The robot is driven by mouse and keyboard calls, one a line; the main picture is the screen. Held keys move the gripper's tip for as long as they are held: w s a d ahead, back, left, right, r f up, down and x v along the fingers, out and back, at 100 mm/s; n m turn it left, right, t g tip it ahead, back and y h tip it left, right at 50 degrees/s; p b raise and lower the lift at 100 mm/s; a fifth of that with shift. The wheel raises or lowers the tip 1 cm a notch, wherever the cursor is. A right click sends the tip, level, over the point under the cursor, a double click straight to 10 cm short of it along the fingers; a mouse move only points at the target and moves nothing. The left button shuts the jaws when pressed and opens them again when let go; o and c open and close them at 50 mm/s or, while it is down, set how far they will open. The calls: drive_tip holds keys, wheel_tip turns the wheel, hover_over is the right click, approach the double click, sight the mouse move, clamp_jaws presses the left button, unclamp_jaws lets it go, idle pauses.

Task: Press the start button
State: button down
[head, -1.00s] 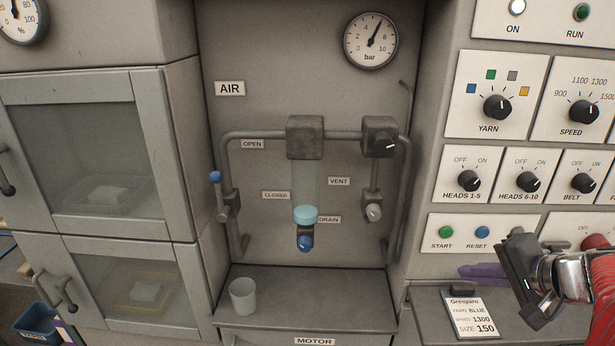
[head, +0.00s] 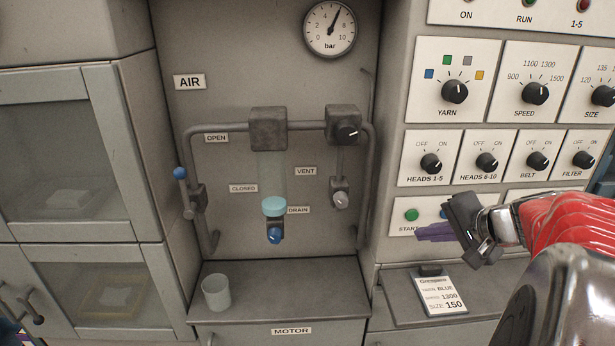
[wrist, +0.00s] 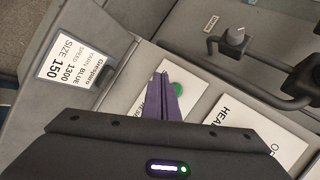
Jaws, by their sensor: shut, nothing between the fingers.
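The green start button (head: 411,215) is on a white panel at the lower right of the machine in the head view, with the word START below it. My gripper (head: 418,236) is shut and empty, its purple fingers just below and right of the button, partly over the label. In the wrist view the closed fingertips (wrist: 161,76) are beside the green start button (wrist: 178,90), which shows just past them. I cannot tell whether they touch the panel.
Above are knobs for heads, belt, yarn (head: 454,92) and speed (head: 534,92). A job card (head: 440,294) lies on the ledge below the panel. To the left are the air pipes, a drain valve (head: 275,236) and a cup (head: 216,292).

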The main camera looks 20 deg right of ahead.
drive_tip(key=shift+w+d, duration=0.2)
drive_tip(key=shift+w, duration=0.5)
drive_tip(key=shift+w+d, duration=0.2)
drive_tip(key=shift+w, duration=0.45)
idle(1.1)
drive_tip(key=shift+w+d, duration=0.15)
drive_tip(key=shift+w, duration=0.2)
drive_tip(key=shift+w+d, duration=0.1)
drive_tip(key=shift+w, duration=0.3)
idle(0.9)
drive_tip(key=shift+s, duration=0.1)
drive_tip(key=shift+s+a, duration=0.2)
drive_tip(key=shift+s, duration=0.5)
drive_tip(key=shift+s, duration=0.1)
drive_tip(key=shift+s+a, duration=0.25)
drive_tip(key=shift+s, duration=0.5)
drive_tip(key=shift+s+a, duration=0.25)
drive_tip(key=shift+s, duration=0.55)
drive_tip(key=shift+s+a, duration=0.25)
drive_tip(key=shift+s, duration=0.5)
